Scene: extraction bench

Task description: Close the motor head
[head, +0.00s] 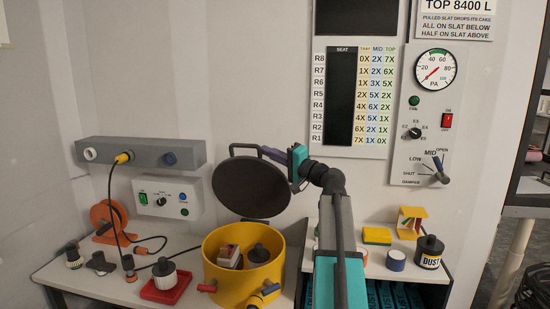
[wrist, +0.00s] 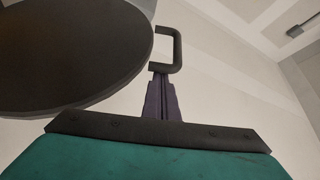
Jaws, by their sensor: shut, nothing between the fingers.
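The motor head (head: 252,190) is a round dark lid standing tilted up behind the open yellow drum (head: 222,278). It also shows in the wrist view as a large dark disc (wrist: 70,50) at the upper left. Its dark loop handle (wrist: 178,50) sticks out from the disc's edge. My gripper (head: 274,155) is beside the lid's upper right edge in the head view. In the wrist view its purple fingers (wrist: 158,78) are together and empty, with their tips close to the handle's lower end. I cannot tell whether they touch it.
A block (head: 228,256) and a black-topped item (head: 258,254) show inside the drum. A white-and-black canister on a red tray (head: 165,290) stands left of it. A dust jar (head: 429,252), sponge (head: 377,235) and blue-topped roll (head: 396,260) are on the right shelf.

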